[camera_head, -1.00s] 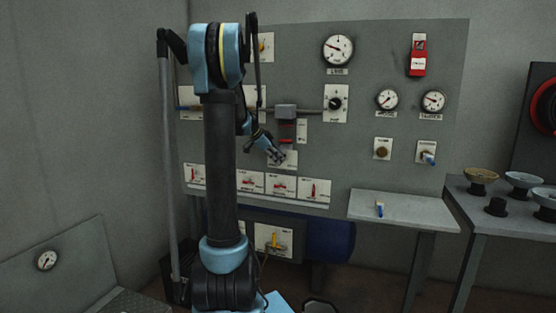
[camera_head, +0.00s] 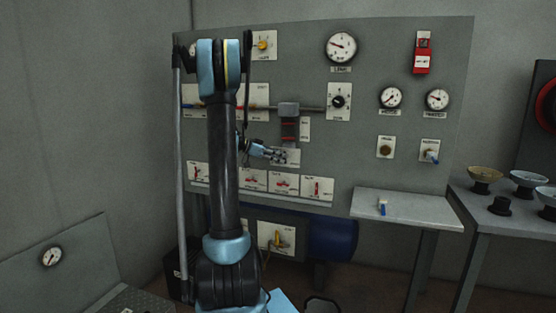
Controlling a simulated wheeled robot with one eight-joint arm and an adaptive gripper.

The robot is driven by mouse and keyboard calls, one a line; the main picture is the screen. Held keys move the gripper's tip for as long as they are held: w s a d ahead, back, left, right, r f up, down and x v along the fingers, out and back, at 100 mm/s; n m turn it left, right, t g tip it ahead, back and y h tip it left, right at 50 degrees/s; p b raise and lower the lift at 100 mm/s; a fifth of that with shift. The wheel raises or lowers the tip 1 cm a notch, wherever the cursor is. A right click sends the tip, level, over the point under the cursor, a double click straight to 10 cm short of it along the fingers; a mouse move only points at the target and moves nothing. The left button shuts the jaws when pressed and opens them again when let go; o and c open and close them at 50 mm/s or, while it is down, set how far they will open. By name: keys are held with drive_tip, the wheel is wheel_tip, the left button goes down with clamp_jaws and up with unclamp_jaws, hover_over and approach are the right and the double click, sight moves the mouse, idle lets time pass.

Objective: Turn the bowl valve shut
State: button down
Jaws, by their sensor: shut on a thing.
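The filter unit on the panel has a grey head (camera_head: 288,109) and a dark bowl with red bands (camera_head: 290,130) under it. Just below it is a small white plate (camera_head: 293,155), where the bowl valve seems to be. My gripper (camera_head: 280,155) is in front of this plate, nearly level and pointing right. It is shut on a small part there, apparently the bowl valve's handle. The fingers hide the handle, so its angle cannot be read. The plate's label is too small to read.
Several red-handled valves (camera_head: 284,184) line the panel below my gripper. A black knob (camera_head: 338,102) and gauges are to the right. A shelf (camera_head: 420,209) with a blue-handled item (camera_head: 382,207) juts out at right. A side table (camera_head: 477,210) holds bowls.

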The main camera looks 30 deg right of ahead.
drive_tip(key=shift+w, duration=0.15)
drive_tip(key=c, duration=1.6)
unclamp_jaws()
drive_tip(key=shift+f, duration=0.1)
drive_tip(key=shift+a, duration=0.1)
drive_tip(key=v, duration=1.2)
